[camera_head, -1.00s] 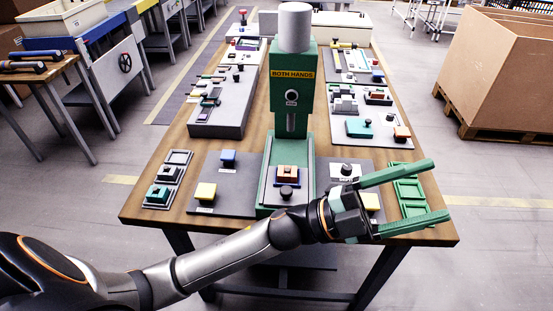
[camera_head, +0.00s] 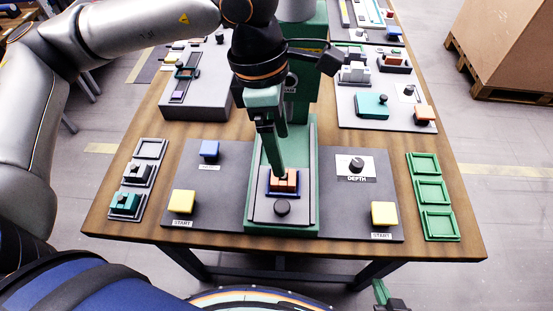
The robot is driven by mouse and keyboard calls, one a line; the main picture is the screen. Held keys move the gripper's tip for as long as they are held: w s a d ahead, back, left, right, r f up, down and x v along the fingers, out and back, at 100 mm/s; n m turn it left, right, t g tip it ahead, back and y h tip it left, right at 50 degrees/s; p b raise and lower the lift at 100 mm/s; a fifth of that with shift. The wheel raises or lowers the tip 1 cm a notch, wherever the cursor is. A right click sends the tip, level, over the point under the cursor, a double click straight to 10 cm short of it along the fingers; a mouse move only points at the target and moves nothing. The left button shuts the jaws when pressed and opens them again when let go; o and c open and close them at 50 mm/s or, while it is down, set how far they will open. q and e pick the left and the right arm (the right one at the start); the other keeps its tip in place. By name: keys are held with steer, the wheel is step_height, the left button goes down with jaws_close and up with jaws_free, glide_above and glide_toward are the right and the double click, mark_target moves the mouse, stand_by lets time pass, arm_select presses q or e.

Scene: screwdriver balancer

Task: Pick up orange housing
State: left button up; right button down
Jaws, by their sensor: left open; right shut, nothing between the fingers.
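The orange housing (camera_head: 291,184) sits in a dark blue-rimmed nest (camera_head: 270,192) on the grey plate of the green press, behind a black knob (camera_head: 282,208). My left gripper (camera_head: 280,172) points down from above, its fingertips at the housing and hiding part of it. Its fingers overlap in the picture; it is open, and whether the tips touch the housing cannot be seen. My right gripper (camera_head: 383,293) is only partly in view at the bottom edge, below the table's front edge; it is shut and away from the housing.
The green press column (camera_head: 302,100) stands just behind my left gripper. Yellow start buttons (camera_head: 181,202) flank the press, with a depth knob (camera_head: 357,165) at right. Green empty trays (camera_head: 431,190) lie far right. Grey trays (camera_head: 148,150) with small parts lie left.

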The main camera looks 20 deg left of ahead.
arm_select(q)
steer(key=w+a, duration=0.1)
steer(key=a, duration=0.1)
glide_above(283, 180)
steer(key=a, duration=0.1)
steer(key=shift+t+y, duration=0.4)
steer(key=f, duration=0.6)
steer(key=shift+s+a+f, duration=0.15)
steer(key=shift+a, duration=0.05)
steer(key=shift+w+d+f+p, duration=0.15)
steer(key=shift+f+p, duration=0.1)
steer(key=shift+f, duration=0.65)
steer(key=shift+w+d+f+p, duration=0.2)
steer(key=shift+f+p, duration=0.05)
steer(key=shift+f, duration=0.7)
steer(key=shift+w+d+f+p, duration=0.15)
steer(key=shift+f+p, duration=0.1)
steer(key=shift+f, duration=0.65)
arm_select(e)
steer(key=shift+w+a+r, duration=0.15)
steer(key=shift+w+r, duration=0.1)
steer(key=shift+r, duration=0.45)
arm_select(q)
jaws_close()
